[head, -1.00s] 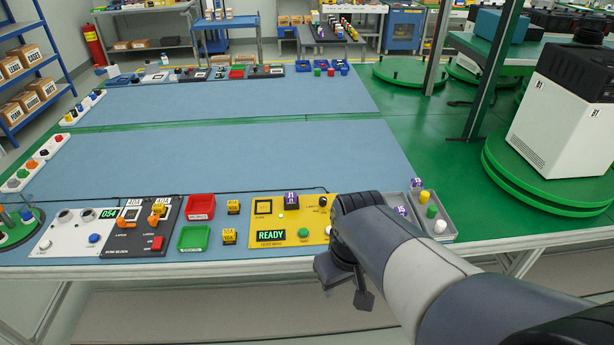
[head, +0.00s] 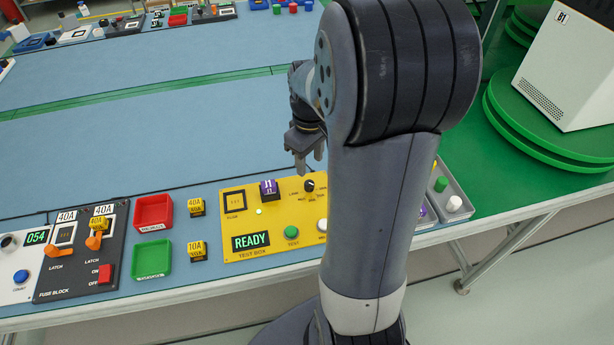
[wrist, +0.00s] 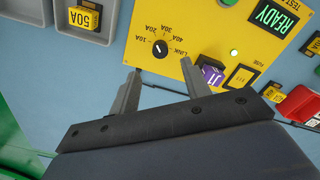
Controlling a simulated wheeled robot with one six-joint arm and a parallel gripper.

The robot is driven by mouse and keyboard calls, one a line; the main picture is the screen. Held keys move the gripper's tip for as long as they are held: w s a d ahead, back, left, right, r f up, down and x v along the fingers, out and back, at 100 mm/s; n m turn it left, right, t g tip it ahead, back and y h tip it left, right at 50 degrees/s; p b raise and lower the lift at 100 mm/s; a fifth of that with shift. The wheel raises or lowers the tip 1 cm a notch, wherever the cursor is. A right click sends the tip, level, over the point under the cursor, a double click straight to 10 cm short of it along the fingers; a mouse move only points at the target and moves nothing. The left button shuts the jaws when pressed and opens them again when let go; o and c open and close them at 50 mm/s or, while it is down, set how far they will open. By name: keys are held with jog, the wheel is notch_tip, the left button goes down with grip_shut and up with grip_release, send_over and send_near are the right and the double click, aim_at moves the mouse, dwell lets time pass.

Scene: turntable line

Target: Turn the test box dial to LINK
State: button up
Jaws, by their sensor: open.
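The yellow test box (head: 245,222) lies on the blue bench with its display (head: 251,241) reading READY. Its black dial (head: 309,185) is at the back right, and shows again in the wrist view (wrist: 160,47). Labels including 10A, 30A, 40A and LINK surround the dial. A white mark is on its knob, but I cannot tell for sure which label it points to. My gripper (wrist: 161,67) is open and empty. Its fingertips are near the dial, one to each side in the wrist view, apart from it. In the head view my gripper (head: 304,168) is just behind the dial.
A purple fuse (head: 269,188) stands on the box left of the dial, close to one finger in the wrist view. A green TEST button (head: 291,231) is at the front. Red (head: 153,212) and green trays (head: 152,259) lie left. My arm hides the box's right end.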

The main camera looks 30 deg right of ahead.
aim_at(310, 183)
notch_tip(310, 183, down, 8)
jog(key=shift+f+b, duration=0.1)
jog(key=shift+b, duration=0.3)
grip_shut()
dwell(0.3)
